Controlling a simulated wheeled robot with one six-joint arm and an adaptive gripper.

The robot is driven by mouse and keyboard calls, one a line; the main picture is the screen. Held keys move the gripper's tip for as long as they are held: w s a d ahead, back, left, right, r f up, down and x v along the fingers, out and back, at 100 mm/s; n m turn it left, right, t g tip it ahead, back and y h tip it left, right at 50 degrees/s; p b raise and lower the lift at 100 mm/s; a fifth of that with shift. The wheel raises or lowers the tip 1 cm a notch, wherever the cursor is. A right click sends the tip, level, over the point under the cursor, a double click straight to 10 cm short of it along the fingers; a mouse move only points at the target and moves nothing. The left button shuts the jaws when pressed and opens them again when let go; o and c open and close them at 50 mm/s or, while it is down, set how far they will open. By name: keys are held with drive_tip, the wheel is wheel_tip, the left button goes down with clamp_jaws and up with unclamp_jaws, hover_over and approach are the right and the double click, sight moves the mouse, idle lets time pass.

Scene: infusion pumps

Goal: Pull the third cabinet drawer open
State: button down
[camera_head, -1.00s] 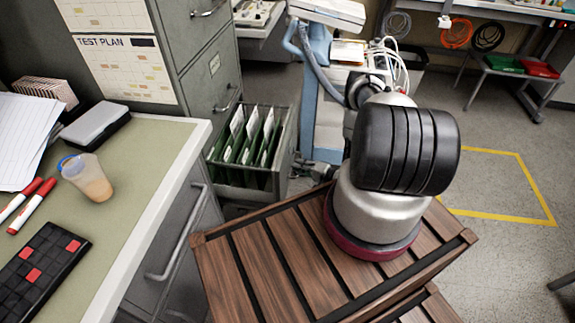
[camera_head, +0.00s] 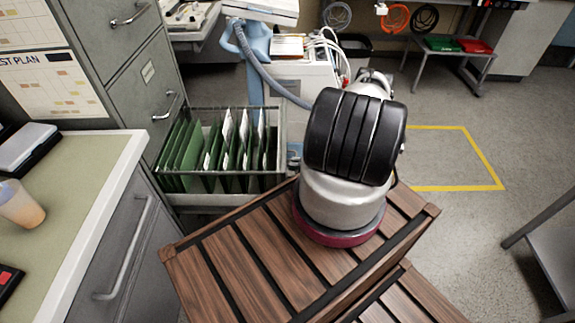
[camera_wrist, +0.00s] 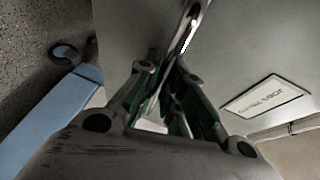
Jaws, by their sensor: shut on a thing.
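The grey filing cabinet (camera_head: 130,85) stands at the left in the head view. Its third drawer (camera_head: 225,199), the one below two shut drawers, is pulled far out, and several green hanging files (camera_head: 205,150) with white papers show in it. Its front faces right, toward my arm. In the wrist view my gripper (camera_wrist: 168,78) is shut on a metal bar handle (camera_wrist: 190,28) against a grey panel. Green shows between the finger links. In the head view my gripper is hidden behind my arm and the drawer front.
A green-topped counter (camera_head: 85,185) with a cup (camera_head: 18,204) is at the left. A blue and white cart (camera_head: 300,90) stands close behind the drawer's outer end. Open floor with a yellow outline (camera_head: 455,187) lies to the right.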

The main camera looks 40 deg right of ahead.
drive_tip(key=s+d, duration=0.3)
drive_tip(key=d, duration=0.2)
drive_tip(key=shift+s, duration=0.35)
drive_tip(key=shift+d, duration=0.1)
drive_tip(key=c, duration=1.5)
unclamp_jaws()
drive_tip(key=v, duration=1.2)
